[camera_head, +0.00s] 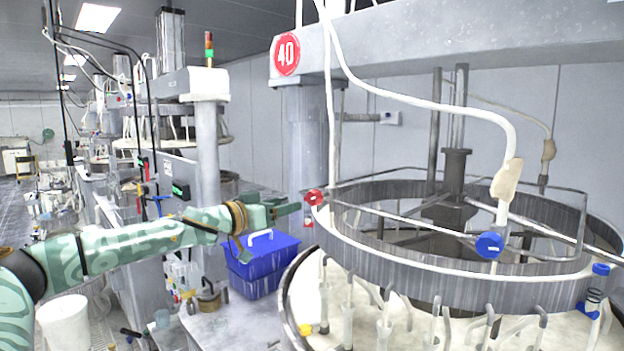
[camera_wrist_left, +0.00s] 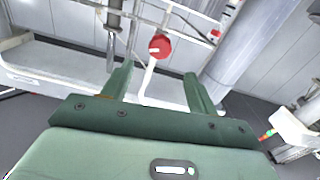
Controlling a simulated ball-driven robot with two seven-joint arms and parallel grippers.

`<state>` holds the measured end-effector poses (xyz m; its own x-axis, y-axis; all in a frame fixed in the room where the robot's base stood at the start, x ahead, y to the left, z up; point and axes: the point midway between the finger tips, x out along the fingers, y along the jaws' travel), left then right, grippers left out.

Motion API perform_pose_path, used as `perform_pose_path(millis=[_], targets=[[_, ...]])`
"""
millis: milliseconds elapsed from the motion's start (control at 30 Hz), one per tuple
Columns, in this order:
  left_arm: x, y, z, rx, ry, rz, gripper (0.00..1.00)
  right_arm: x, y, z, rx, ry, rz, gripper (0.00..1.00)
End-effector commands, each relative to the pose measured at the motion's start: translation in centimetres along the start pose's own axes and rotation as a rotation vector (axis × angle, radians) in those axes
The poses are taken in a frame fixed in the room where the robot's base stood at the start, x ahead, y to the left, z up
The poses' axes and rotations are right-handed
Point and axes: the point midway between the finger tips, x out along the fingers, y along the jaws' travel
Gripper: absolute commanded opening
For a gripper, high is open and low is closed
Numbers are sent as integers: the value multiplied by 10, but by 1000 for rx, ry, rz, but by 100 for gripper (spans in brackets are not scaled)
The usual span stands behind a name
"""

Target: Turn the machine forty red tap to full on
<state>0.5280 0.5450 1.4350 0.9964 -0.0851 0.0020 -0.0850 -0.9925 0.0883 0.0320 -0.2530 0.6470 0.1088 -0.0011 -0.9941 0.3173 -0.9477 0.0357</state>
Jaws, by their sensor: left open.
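The red tap (camera_head: 314,197) is a small round red knob at the left rim of the machine marked 40, whose red number disc (camera_head: 286,54) hangs above. My left gripper (camera_head: 292,208) reaches in from the left, with its fingers just left of the tap. In the left wrist view the red tap (camera_wrist_left: 160,46) shows ahead, beyond the fingertips and between them, with a pale mark on its face. My left gripper (camera_wrist_left: 158,78) is open and empty there. I cannot tell from these views whether the gripper touches the tap. My right gripper is not seen.
A blue box (camera_head: 262,262) stands below my left wrist. A large round platen with several nozzles fills the lower right.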

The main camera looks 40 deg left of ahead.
Motion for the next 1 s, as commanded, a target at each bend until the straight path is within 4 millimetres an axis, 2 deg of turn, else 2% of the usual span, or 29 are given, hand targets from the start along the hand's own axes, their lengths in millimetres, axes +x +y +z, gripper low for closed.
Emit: perform_pose_path(millis=[33,233,367,500,633,800,1000], targets=[[4,-1,-11,-7,5,-2,59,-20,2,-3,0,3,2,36],[28,2,-10,-5,3,2,59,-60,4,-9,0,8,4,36],[57,2,-10,-3,5,2,59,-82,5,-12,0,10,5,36],[85,2,-5,0,2,1,59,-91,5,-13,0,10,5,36],[100,0,0,-1,2,-1,59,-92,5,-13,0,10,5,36],[108,0,1,1,-1,0,59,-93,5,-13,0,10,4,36],[109,0,2,1,-1,0,59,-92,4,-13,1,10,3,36]])
